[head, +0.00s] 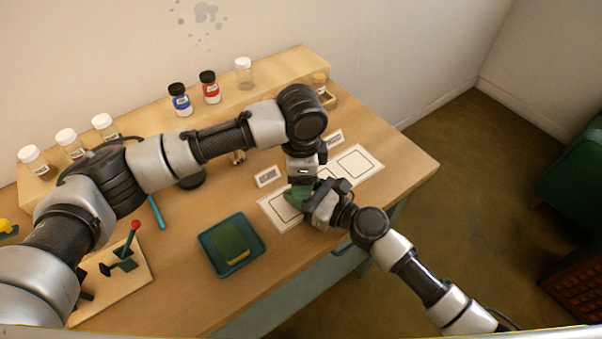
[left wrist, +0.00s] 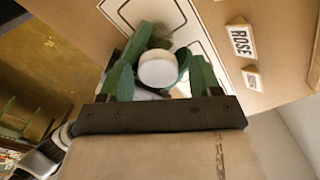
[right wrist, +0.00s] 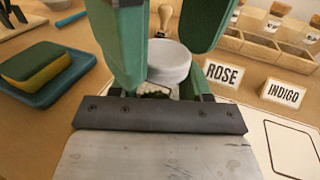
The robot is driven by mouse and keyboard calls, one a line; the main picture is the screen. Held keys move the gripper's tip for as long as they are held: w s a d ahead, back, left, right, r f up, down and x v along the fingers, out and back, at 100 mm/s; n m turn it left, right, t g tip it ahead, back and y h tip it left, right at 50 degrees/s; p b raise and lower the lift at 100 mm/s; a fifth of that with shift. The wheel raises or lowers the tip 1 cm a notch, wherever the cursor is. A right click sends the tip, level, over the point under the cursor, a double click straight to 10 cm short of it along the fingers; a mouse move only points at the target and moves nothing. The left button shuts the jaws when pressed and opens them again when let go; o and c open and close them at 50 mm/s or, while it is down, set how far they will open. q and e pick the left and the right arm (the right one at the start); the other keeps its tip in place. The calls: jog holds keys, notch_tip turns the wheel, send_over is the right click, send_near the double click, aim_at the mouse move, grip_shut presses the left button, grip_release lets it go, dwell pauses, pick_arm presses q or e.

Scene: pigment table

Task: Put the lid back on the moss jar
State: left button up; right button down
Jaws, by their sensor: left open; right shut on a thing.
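The white lid (left wrist: 158,68) sits at the mouth of the moss jar (right wrist: 155,90); it also shows in the right wrist view (right wrist: 168,58). The lid looks roughly level, but I cannot tell whether it is fully seated. My left gripper (head: 304,181) is above the jar, open, with its green fingers on either side of the lid. My right gripper (head: 298,198) is shut on the jar from the side, over the front of the table. Most of the jar is hidden by fingers, and in the head view both jar and lid are hidden.
A white marked sheet (head: 352,166) lies under the grippers, with ROSE (right wrist: 222,74) and INDIGO (right wrist: 284,92) cards behind. A teal tray (head: 212,262) holds a green-yellow sponge (head: 232,240). Several lidded jars stand on the back ledge (head: 140,122). Corked bottles stand in a wooden rack (right wrist: 262,50).

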pick_arm(q)
notch_tip(320, 180, up, 12)
dwell(0.4)
jog(key=shift+f, duration=0.15)
pick_arm(e)
jog(key=shift+c, duration=2.2)
grip_release()
jog(key=shift+d, duration=0.1)
jog(key=b+v, duration=0.2)
jog(key=v, duration=0.7)
jog(key=shift+s+d+f, duration=0.15)
jog(key=shift+d, duration=0.05)
jog(key=shift+s+d+b, duration=0.3)
jog(key=shift+s+d, duration=0.05)
jog(key=shift+d, duration=0.1)
pick_arm(q)
notch_tip(320, 180, down, 2)
jog(key=shift+f, duration=0.25)
